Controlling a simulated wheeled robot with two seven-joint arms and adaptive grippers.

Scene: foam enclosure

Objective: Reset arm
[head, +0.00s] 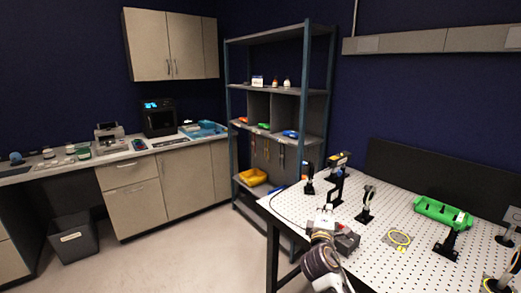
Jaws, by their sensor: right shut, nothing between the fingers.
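My right arm comes in from the bottom of the head view, over the near left part of a white perforated table (385,270). My right gripper (326,211) is at its far end, pointing away toward the black mounts. It is small in the picture; it looks shut and I see nothing held in it. A dark block (347,240) with a red detail sits right beside the gripper; I cannot tell whether they touch. My left arm and gripper are not in view.
Black mounts stand upright near the gripper, one (366,204) to its right. A green holder (442,213) and a yellow ring (398,238) are farther right. A shelf rack (305,100) stands behind the table. Open floor (190,250) lies left, before the counter (190,185).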

